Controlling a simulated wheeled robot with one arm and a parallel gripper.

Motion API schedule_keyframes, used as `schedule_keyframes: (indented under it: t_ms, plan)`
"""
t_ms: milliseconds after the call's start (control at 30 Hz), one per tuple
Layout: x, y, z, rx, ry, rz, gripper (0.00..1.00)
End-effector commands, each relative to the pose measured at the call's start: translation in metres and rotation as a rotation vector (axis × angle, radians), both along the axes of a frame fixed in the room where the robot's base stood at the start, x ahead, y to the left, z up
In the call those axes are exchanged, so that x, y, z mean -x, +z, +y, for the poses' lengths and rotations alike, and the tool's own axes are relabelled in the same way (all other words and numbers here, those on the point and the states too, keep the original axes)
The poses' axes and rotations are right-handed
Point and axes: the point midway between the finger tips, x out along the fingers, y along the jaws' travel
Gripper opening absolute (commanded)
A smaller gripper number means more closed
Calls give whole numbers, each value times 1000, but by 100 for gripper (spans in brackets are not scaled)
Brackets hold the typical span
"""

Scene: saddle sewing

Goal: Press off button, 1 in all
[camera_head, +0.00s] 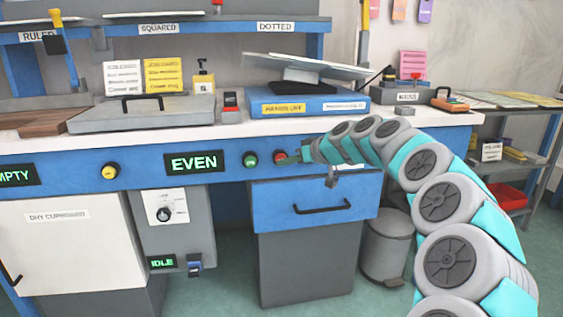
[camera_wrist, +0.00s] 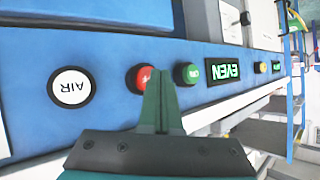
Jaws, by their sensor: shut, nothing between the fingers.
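A red button (camera_head: 280,157) sits on the blue front panel of the bench, right of a green button (camera_head: 250,159) and the lit EVEN display (camera_head: 194,163). In the wrist view the panel appears turned over, with the red button (camera_wrist: 141,77) left of the green button (camera_wrist: 187,74). My gripper (camera_head: 291,160) is shut and empty, its tips just right of the red button in the head view. In the wrist view the closed fingertips (camera_wrist: 157,72) overlap the red button's edge and hide part of it. I cannot tell whether they touch it. Any lettering on the red button is unreadable.
A white AIR disc (camera_wrist: 71,88) is on the same panel. A yellow knob (camera_head: 110,171) is further left. A blue drawer (camera_head: 315,203) juts out below my gripper. The white worktop (camera_head: 240,127) carries a blue box (camera_head: 290,108) above the buttons.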

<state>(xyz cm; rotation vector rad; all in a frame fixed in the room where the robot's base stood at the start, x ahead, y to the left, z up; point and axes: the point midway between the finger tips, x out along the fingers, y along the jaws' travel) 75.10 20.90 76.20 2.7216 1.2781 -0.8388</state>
Motion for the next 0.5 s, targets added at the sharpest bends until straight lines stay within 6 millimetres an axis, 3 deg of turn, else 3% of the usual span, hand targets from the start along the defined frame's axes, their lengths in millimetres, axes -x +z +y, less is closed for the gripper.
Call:
schedule_keyframes:
  t_ms: [500]
  plan:
    - [-5,1,0,-1,-2,-2,0]
